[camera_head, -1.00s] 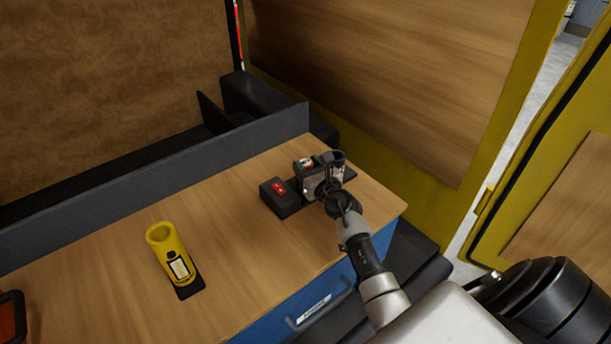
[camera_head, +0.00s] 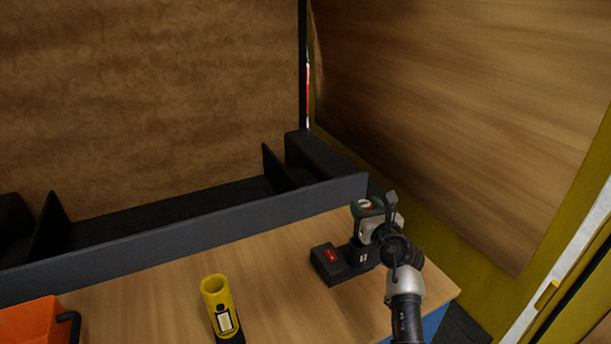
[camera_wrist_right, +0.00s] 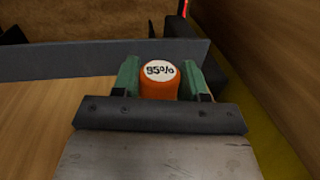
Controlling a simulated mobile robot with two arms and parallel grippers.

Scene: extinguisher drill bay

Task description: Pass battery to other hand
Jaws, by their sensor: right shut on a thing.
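The battery is an orange cylinder with a white top marked "95%" (camera_wrist_right: 161,80) in the right wrist view. It stands between the two green fingers of my right gripper (camera_wrist_right: 160,72), which is shut on it. In the head view the right gripper (camera_head: 368,212) is right of centre, over the right part of a black charger-like unit with a red display (camera_head: 331,257). I cannot tell the exact gap between battery and unit. My left gripper is not in view.
A yellow torch-like tube (camera_head: 219,306) stands on the wooden worktop (camera_head: 150,306). An orange bin (camera_head: 30,322) is at the lower left. A dark grey ledge (camera_head: 190,226) runs along the back, and a wood-panelled wall (camera_head: 460,110) rises at the right. The worktop between tube and unit is clear.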

